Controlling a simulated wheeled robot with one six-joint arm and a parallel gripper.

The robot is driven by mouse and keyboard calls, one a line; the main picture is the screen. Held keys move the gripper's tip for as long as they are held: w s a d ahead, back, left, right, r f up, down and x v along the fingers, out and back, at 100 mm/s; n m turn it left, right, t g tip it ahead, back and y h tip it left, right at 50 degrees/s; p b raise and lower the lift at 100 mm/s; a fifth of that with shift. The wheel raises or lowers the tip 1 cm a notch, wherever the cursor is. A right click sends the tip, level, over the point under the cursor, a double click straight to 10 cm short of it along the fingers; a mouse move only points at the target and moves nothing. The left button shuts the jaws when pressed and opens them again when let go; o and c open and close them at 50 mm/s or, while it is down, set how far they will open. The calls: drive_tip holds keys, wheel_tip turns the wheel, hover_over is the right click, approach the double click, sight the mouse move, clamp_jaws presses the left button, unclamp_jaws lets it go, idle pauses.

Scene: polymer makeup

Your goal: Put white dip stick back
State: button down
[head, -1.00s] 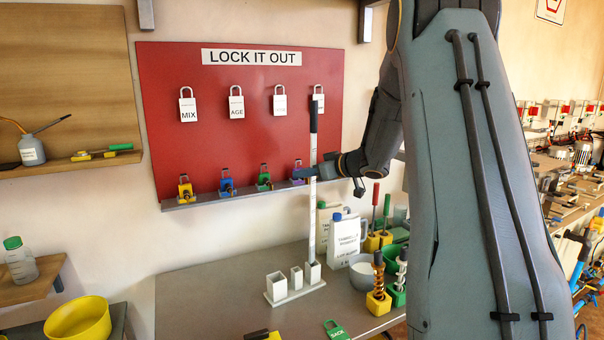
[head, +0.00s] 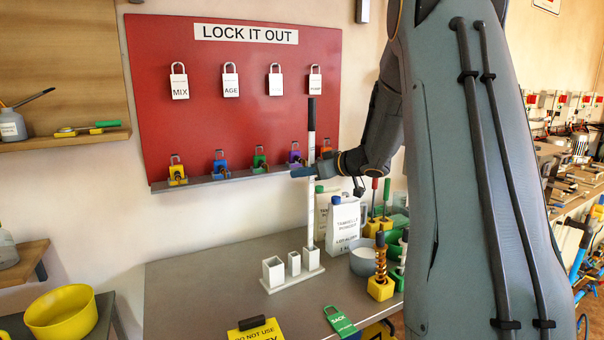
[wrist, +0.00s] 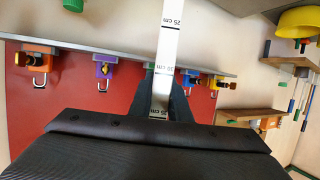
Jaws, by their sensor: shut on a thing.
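The white dip stick (head: 310,208) stands upright in the head view, with a black upper end and dark marks along it. In the wrist view the dip stick (wrist: 168,50) shows printed marks such as "25 cm". My gripper (head: 304,171) is shut on the stick above its middle. The white holder (head: 296,279) with three square sockets stands on the grey table. The stick's lower end meets the rightmost socket (head: 311,258); I cannot see how deep it sits inside. The other two sockets look empty.
White jugs (head: 343,228), a grey bowl (head: 362,262) and a yellow block with a copper spring (head: 380,278) stand right of the holder. A green tag (head: 340,321) lies in front. The lock shelf (head: 222,177) is behind my gripper. Table left of the holder is clear.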

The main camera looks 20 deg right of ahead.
drive_tip(key=shift+f, duration=0.55)
idle(0.4)
drive_tip(key=c, duration=1.6)
unclamp_jaws()
drive_tip(key=b+v, duration=0.1)
drive_tip(key=v, duration=0.6)
drive_tip(key=shift+s+d+r+b, duration=0.1)
drive_tip(key=shift+s+d+b, duration=0.1)
drive_tip(key=shift+s+b, duration=0.15)
drive_tip(key=shift+s, duration=0.1)
